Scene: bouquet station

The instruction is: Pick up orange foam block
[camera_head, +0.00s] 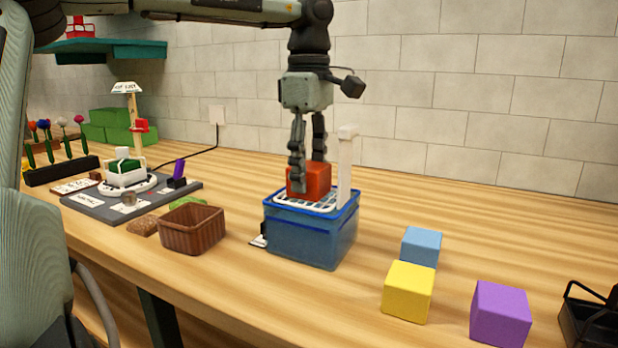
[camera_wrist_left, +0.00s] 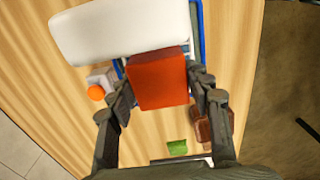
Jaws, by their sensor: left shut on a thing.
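The orange foam block (camera_head: 309,181) is a red-orange cube at the top of the blue bin, on or just above its white grid; I cannot tell if they touch. My left gripper (camera_head: 308,160) comes down from above and is shut on the block. In the left wrist view the block (camera_wrist_left: 157,78) sits between the two fingers of the gripper (camera_wrist_left: 160,95). My right gripper is not in view.
The blue bin (camera_head: 305,240) has a white upright post (camera_head: 346,165). A brown basket (camera_head: 192,229) stands left of it. Blue (camera_head: 421,246), yellow (camera_head: 408,292) and purple (camera_head: 500,313) blocks lie to the right. A black holder (camera_head: 590,320) is at the right edge.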

